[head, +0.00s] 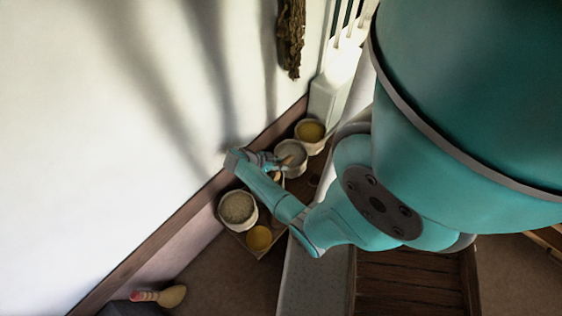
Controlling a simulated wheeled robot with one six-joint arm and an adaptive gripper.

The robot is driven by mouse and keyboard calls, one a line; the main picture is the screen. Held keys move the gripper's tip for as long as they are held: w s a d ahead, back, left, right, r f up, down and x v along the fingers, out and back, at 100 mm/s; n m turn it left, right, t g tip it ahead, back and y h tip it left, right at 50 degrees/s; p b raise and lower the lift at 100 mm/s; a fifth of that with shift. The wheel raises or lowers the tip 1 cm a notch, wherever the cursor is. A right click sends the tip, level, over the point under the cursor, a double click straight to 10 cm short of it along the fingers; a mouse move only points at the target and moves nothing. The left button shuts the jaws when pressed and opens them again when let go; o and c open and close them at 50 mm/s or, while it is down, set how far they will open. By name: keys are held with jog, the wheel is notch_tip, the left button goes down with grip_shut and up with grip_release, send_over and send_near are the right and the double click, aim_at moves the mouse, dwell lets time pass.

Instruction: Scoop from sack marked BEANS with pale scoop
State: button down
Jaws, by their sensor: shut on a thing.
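My gripper (270,160) is small in the head view, at the far end of my teal arm, beside the middle sack. It is shut on a small pale tan thing (286,160), seemingly the scoop, whose end shows over the mouth of the middle sack (292,146); whether it touches the contents I cannot tell. A sack with yellow contents (311,131) stands behind it. A larger sack with pale grey-beige contents (238,207) stands nearer. No marking is legible, so I cannot tell which sack is BEANS. My arm hides part of the group.
A small round container with yellow contents (259,238) stands by the nearer sack. A tan scoop-like tool with a red-banded handle (165,296) lies at lower left. The white wall (110,120) runs close along the left. A dark hanging bundle (290,38) is above.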

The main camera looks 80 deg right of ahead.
aim_at(277, 171)
jog(key=shift+f, duration=1.7)
jog(key=shift+w+a, duration=0.5)
jog(key=shift+w, duration=0.2)
jog(key=shift+w+a, duration=0.45)
jog(key=shift+w, duration=0.25)
jog(key=shift+s+d+f+t+y, duration=0.45)
jog(key=shift+s+f+t+y, duration=0.3)
jog(key=shift+t, duration=0.35)
jog(key=s+t+y, duration=0.1)
jog(key=d+t+y, duration=0.1)
jog(key=t, duration=0.1)
jog(key=shift+s+d+t, duration=0.1)
jog(key=shift+s+t, duration=0.2)
jog(key=shift+s, duration=0.1)
jog(key=shift+r+t+y, duration=0.45)
jog(key=shift+t+y, duration=0.1)
jog(key=shift+t, duration=0.35)
jog(key=shift+t+y, duration=0.3)
jog(key=shift+t, duration=0.1)
jog(key=shift+s+r, duration=0.1)
jog(key=shift+r, duration=2.2)
